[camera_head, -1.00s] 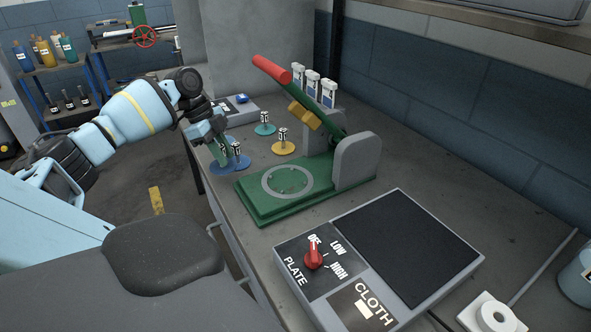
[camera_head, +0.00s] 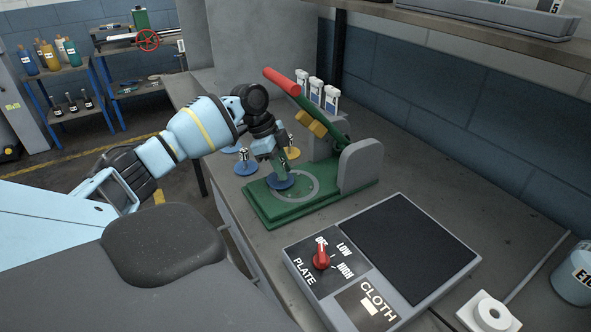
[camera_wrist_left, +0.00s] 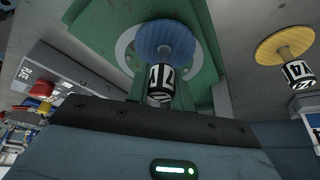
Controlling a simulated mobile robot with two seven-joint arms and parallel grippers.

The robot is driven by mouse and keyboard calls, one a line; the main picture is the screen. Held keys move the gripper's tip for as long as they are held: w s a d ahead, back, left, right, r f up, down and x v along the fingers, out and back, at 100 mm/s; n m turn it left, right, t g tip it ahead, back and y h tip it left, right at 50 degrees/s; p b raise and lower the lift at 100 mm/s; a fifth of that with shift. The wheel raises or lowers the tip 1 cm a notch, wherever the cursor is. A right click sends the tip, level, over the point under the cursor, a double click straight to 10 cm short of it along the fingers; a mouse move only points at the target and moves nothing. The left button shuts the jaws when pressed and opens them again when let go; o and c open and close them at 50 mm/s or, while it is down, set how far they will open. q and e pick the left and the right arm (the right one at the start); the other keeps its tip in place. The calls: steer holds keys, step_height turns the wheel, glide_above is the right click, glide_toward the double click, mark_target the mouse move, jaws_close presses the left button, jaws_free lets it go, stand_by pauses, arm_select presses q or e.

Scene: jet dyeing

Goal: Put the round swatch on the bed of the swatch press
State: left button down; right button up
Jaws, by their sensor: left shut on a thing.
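My left gripper (camera_head: 278,163) is shut on the knob of a blue round swatch (camera_head: 282,181). The swatch is a flat disc below a small black-and-white marked knob, also in the left wrist view (camera_wrist_left: 165,38). It is over the left part of the pale ring on the green bed (camera_head: 262,208) of the swatch press. Whether the disc touches the bed I cannot tell. The press lever with its red grip (camera_head: 282,82) is raised. My right gripper is not in view.
Another blue swatch (camera_head: 245,168) stands left of the press, and a yellow swatch (camera_head: 292,153) behind it. The press's grey side block (camera_head: 360,164) stands right of the bed. A hot plate (camera_head: 400,243) with a red knob lies in front.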

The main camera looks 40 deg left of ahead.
arm_select(q)
steer(key=d, duration=0.1)
steer(key=w+d, duration=0.2)
steer(key=shift+d+r+p, duration=0.15)
steer(key=shift+d+p, duration=0.15)
steer(key=shift+p, duration=0.05)
steer(key=shift+f, duration=0.25)
steer(key=shift+s+a+f, duration=0.1)
steer(key=shift+f, duration=0.1)
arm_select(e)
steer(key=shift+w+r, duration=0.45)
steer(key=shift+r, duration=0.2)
arm_select(q)
steer(key=c, duration=1.2)
jaws_free()
steer(key=shift+f, duration=0.1)
steer(key=shift+c, duration=0.2)
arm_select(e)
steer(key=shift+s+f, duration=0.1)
